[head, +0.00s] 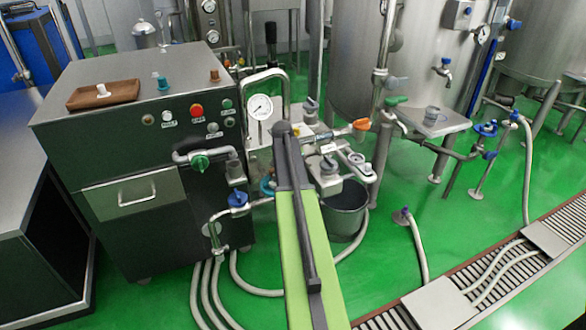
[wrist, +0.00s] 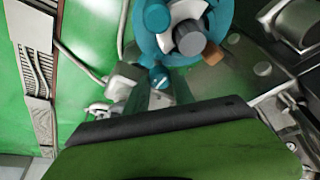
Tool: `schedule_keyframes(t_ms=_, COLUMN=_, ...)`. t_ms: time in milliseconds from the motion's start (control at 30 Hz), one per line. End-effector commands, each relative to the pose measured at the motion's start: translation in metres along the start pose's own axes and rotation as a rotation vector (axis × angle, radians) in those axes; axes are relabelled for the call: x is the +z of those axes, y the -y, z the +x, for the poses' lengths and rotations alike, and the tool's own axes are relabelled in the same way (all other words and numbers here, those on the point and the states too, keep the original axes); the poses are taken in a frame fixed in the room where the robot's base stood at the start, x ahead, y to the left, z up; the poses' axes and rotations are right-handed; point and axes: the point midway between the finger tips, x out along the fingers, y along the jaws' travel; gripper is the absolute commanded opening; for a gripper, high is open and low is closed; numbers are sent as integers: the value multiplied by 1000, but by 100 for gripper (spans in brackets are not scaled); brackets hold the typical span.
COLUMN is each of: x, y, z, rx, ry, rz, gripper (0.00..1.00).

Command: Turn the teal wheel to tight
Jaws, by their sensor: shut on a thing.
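A teal round part (head: 267,187) shows just left of my arm in the head view, partly covered by it. In the wrist view a large teal wheel-like part (wrist: 146,42) with a grey hub stands at the top centre, cut by the frame's upper edge. A small teal piece (wrist: 158,78) lies below it. My gripper (wrist: 160,88) points toward this small piece, its narrow fingers close around it. It is shut on teal, but the exact contact is unclear. My arm hides the gripper in the head view. No tight mark is readable.
A pressure gauge (head: 260,107) and bent pipes stand close behind my arm. An orange-handled valve (head: 361,124) and grey bucket (head: 347,207) are right of it. A dark control cabinet (head: 130,130) is left, with a blue valve (head: 238,199) before it. Hoses cross the green floor.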

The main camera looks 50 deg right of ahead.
Motion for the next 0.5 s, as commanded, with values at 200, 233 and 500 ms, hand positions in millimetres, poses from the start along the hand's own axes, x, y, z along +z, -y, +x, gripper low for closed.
schedule_keyframes(t_ms=200, x=-4, y=-2, z=1, rx=25, ry=-10, rz=52, gripper=0)
schedule_keyframes(t_ms=233, x=-5, y=-2, z=1, rx=26, ry=-10, rz=56, gripper=0)
schedule_keyframes(t_ms=500, x=-5, y=-4, z=1, rx=32, ry=-10, rz=69, gripper=0)
